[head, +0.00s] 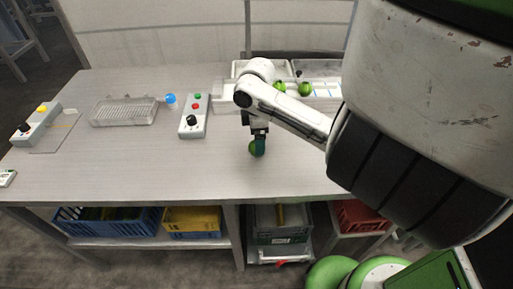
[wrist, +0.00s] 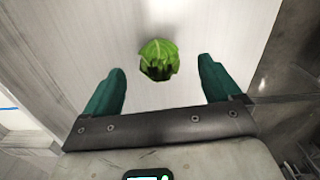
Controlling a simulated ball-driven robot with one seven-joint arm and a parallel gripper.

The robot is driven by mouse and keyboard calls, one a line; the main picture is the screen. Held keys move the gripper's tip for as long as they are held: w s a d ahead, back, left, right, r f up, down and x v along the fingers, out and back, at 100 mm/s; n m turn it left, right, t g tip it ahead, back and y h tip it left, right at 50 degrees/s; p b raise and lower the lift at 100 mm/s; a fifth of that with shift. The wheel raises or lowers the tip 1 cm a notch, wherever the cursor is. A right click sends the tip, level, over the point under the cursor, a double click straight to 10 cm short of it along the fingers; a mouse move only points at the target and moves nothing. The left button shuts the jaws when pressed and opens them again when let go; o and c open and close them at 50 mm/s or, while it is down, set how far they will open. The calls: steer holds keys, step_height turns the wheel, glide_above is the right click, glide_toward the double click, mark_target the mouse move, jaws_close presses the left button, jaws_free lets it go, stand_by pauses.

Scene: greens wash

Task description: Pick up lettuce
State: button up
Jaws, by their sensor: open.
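A green lettuce (wrist: 158,58) sits on the light table in the wrist view, a little beyond the fingertips and between their lines.
The white tray (head: 222,103) stands behind my arm. A control box with buttons (head: 194,128), a blue ball-like knob (head: 170,99), a clear rack (head: 122,113) and another button box (head: 32,130) stand left. The table's front middle is clear. Crates sit below.

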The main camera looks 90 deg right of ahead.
step_height(320, 180, down, 5)
steer(key=shift+w+r+p, duration=0.1)
steer(key=shift+w+p, duration=0.05)
steer(key=shift+p, duration=0.2)
steer(key=shift+c, duration=0.5)
steer(key=c, duration=1.1)
